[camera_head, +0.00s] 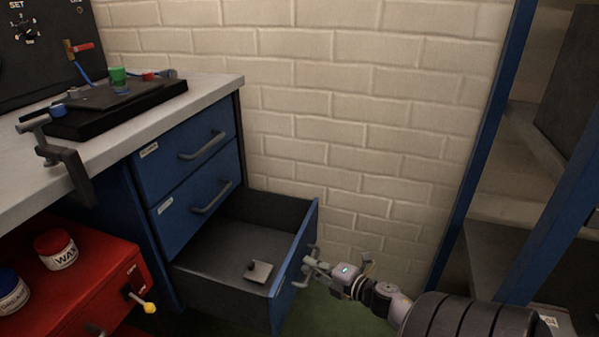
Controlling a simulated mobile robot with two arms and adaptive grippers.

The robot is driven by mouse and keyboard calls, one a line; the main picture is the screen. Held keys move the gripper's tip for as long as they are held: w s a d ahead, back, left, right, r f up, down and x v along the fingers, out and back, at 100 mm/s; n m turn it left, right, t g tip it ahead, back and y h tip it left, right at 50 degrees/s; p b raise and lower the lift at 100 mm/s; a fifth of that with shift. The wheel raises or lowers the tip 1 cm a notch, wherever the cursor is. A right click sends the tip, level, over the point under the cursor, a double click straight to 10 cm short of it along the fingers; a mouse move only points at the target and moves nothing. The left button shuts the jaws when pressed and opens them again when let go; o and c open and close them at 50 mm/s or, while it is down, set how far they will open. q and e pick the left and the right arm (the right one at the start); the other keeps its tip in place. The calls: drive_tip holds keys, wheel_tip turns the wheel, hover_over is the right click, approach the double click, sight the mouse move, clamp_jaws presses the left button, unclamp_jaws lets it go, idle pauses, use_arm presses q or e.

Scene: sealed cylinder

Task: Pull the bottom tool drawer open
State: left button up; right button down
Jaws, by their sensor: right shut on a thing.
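The bottom tool drawer (293,262) of the blue cabinet is pulled out far, and its dark inside shows. My right gripper (312,264) comes in from the right and is shut on the drawer's handle, at the outer side of the blue front. The middle drawer (196,198) and the top drawer (190,152) above are closed, each with a grey bar handle. My left gripper is not in view.
A grey worktop (205,90) carries a black tray (120,108) and a clamp (55,150) at its edge. A red cabinet (95,290) with jars stands at lower left. A blue-framed shelf (480,150) stands at right. A brick wall (350,100) is behind.

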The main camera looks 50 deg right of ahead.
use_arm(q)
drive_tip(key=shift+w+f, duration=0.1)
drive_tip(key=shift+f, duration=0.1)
use_arm(e)
drive_tip(key=shift+s+d, duration=0.15)
drive_tip(key=shift+s, duration=0.25)
drive_tip(key=c, duration=2)
unclamp_jaws()
drive_tip(key=shift+o, duration=0.2)
